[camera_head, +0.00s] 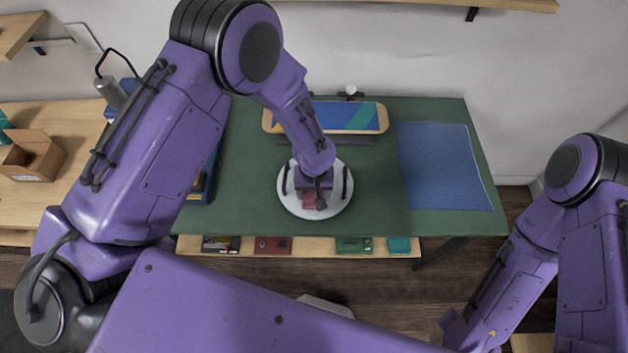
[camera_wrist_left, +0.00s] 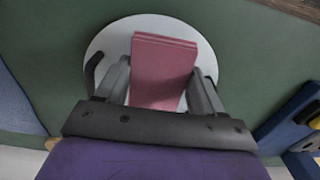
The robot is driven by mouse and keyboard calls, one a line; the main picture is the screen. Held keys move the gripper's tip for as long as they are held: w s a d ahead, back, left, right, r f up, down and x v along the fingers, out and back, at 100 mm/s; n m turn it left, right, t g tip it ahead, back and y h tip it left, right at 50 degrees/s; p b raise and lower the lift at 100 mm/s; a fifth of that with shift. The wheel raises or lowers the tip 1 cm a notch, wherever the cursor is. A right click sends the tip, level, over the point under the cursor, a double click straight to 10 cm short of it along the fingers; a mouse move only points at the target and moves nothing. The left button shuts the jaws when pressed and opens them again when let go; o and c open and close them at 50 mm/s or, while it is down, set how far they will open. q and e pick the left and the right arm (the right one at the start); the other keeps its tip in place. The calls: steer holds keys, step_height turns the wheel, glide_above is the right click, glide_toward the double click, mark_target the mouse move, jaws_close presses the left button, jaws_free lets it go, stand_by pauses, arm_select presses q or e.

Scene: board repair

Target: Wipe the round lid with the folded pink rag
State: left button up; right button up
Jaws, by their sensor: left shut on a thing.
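The round white lid (camera_head: 330,207) lies on the green mat, in the middle of the table. My left gripper (camera_head: 316,203) comes down over it from above. In the left wrist view, the gripper's two fingers (camera_wrist_left: 161,88) are on either side of the folded pink rag (camera_wrist_left: 163,65) and shut on it. The rag also shows at the gripper's tip in the head view (camera_head: 309,200). The rag is over the lid (camera_wrist_left: 120,35); I cannot tell whether it touches. Dark upright bars show on both sides of the gripper. My right arm is at the right, its gripper out of view.
A blue cloth or mat (camera_head: 443,165) lies on the right of the green table (camera_head: 250,225). A tan-framed panel with a blue and teal face (camera_head: 360,116) stands behind the lid. An open cardboard box (camera_head: 34,158) is on a wooden table at the left. Small coloured items lie on a shelf below the front edge.

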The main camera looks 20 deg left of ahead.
mark_target(313, 194)
arm_select(q)
steer(key=shift+s+r+p, duration=0.1)
steer(key=shift+r+p, duration=0.25)
steer(key=shift+r, duration=0.7)
steer(key=shift+a+r+p, duration=0.1)
steer(key=shift+r+p, duration=0.2)
steer(key=shift+r, duration=0.45)
